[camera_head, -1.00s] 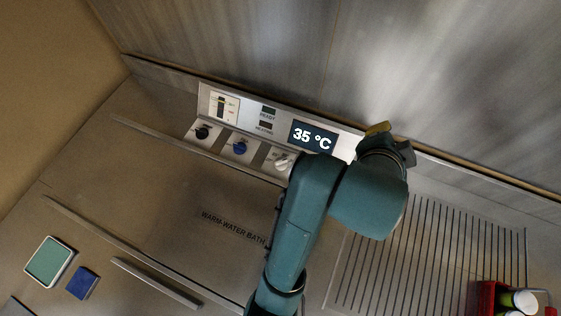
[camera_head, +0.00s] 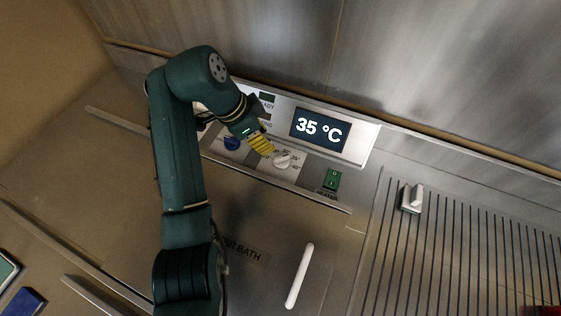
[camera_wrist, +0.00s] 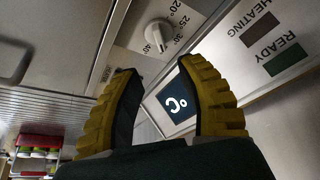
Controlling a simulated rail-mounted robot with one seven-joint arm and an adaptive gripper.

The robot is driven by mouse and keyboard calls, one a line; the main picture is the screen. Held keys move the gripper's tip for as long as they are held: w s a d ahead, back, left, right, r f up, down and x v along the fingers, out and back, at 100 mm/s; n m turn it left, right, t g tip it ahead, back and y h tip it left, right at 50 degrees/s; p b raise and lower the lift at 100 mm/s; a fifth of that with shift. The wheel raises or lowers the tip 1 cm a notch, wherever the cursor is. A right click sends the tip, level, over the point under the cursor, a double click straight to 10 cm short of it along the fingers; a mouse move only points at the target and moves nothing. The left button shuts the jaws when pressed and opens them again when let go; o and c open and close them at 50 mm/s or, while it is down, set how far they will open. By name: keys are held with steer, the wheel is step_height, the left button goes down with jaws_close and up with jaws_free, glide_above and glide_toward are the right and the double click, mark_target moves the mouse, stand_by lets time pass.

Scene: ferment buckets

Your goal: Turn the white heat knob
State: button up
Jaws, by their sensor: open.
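The white heat knob (camera_head: 283,160) sits on a light plate with temperature marks, below the display reading 35 °C (camera_head: 319,131). In the wrist view the knob (camera_wrist: 158,34) is beyond the fingertips, near the top middle, beside the marks 20° to 40°. My gripper (camera_head: 261,144) has yellow ribbed fingers and is just left of the knob in the head view, seemingly apart from it. In the wrist view its two fingers (camera_wrist: 160,75) are spread with nothing between them.
A blue knob (camera_head: 232,143) is left of the white one, partly behind my arm. A green heater switch (camera_head: 332,179) is to the right. A white bar handle (camera_head: 299,276) lies below on the bath lid. A grey-white fitting (camera_head: 411,198) stands on the slatted drainer.

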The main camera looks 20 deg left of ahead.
mark_target(281, 157)
steer(key=p+x, duration=0.1)
steer(key=x, duration=1)
steer(key=shift+w+d+f, duration=0.15)
steer(key=shift+d+f, duration=0.05)
steer(key=shift+f, duration=0.1)
jaws_close()
